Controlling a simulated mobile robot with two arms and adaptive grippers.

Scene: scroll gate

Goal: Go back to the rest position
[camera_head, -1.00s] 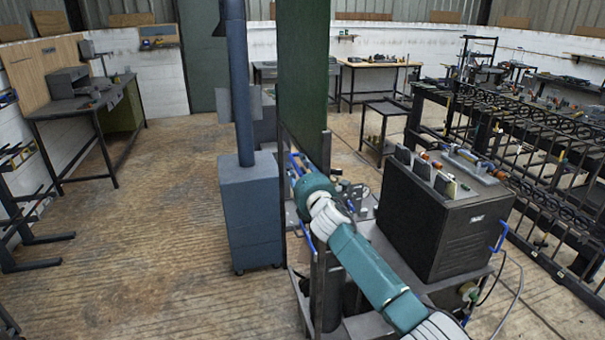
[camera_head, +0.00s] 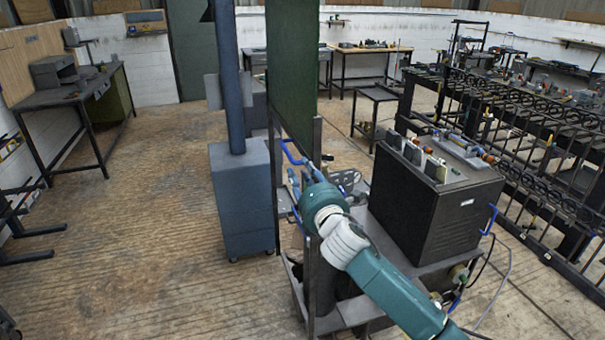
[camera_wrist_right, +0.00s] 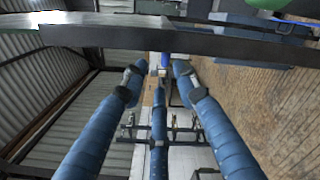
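My right arm comes in from the lower right in the head view. Its teal wrist is at the green panel's post, and the gripper (camera_head: 305,182) is partly hidden behind the wrist and post. In the right wrist view my right gripper's blue fingers (camera_wrist_right: 157,80) stand apart with nothing between them. A dark grey bar (camera_wrist_right: 150,38) crosses the view near the fingertips; I cannot tell whether they touch. My left gripper is not in view.
A tall green panel (camera_head: 292,70) on posts stands at the trolley (camera_head: 400,262), with a blue handle (camera_head: 291,152) beside it. A black box (camera_head: 432,205) sits on the trolley. A grey-blue cabinet (camera_head: 240,205) stands left of the panel. The floor at left is open.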

